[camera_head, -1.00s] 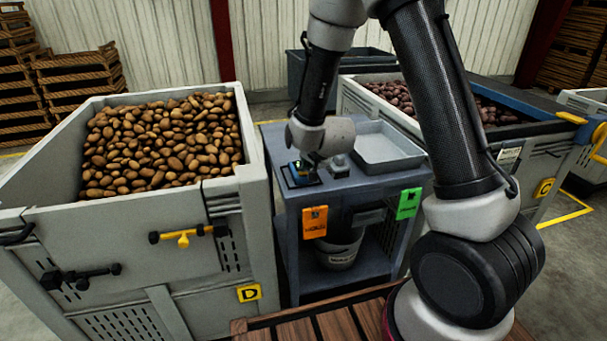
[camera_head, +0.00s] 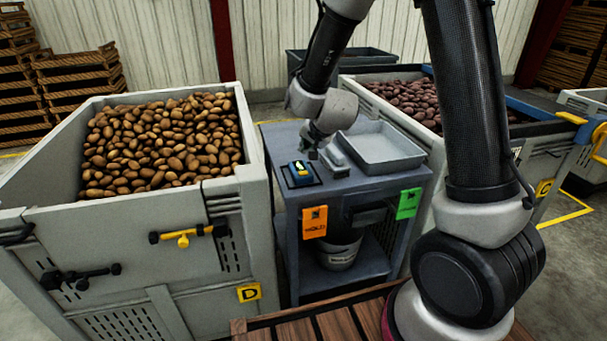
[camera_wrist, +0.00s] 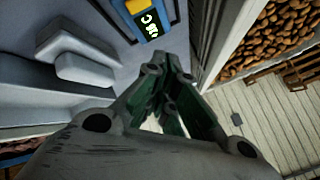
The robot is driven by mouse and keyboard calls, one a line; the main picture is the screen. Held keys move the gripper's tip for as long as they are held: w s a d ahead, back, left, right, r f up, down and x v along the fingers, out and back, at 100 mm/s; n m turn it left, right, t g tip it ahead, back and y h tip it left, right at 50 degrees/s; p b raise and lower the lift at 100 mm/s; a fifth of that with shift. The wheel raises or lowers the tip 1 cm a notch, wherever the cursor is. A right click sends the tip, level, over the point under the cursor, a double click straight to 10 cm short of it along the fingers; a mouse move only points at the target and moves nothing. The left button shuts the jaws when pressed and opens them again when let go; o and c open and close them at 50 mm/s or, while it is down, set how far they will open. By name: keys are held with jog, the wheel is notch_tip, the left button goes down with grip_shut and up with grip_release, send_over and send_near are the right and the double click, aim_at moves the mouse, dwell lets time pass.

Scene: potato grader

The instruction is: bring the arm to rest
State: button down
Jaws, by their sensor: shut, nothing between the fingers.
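My gripper (camera_head: 311,152) hangs above the grey cart's top (camera_head: 348,183), between a small blue-and-yellow device (camera_head: 301,172) and a shallow grey tray (camera_head: 380,150). In the wrist view my gripper (camera_wrist: 168,62) has its green fingers together with nothing between them. The device lies on a dark pad on the cart; its lit display (camera_wrist: 149,25) shows in the wrist view beyond the fingertips, apart from them. My arm is bent, with its forearm reaching down over the cart.
A grey bin (camera_head: 225,185) full of brown potatoes stands left of the cart. A second bin with reddish potatoes (camera_head: 405,97) stands behind right. A small grey block (camera_head: 334,157) sits by the tray. Orange (camera_head: 314,222) and green (camera_head: 408,203) tags hang on the cart's front.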

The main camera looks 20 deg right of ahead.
jog(key=shift+r, duration=0.25)
jog(key=s+f+n+g, duration=0.1)
jog(key=s, duration=0.1)
jog(key=s+a+f+n+g, duration=0.1)
jog(key=s, duration=0.1)
jog(key=s+f+g+y, duration=0.1)
jog(key=s+f, duration=0.1)
jog(key=shift+a+n+g, duration=0.3)
jog(key=shift+a+n, duration=0.05)
jog(key=shift+n, duration=0.05)
jog(key=s+d+r+n, duration=0.1)
jog(key=s+d+r, duration=0.4)
jog(key=s, duration=0.4)
jog(key=s+d+r+n+h, duration=0.1)
jog(key=s+d+r+n, duration=0.1)
jog(key=s+d+r, duration=0.3)
jog(key=s+d+r+n+g+h, duration=0.1)
jog(key=s+d+r, duration=0.4)
jog(key=s+r, duration=0.5)
jog(key=s+n, duration=0.1)
jog(key=s, duration=0.3)
jog(key=shift+d, duration=0.25)
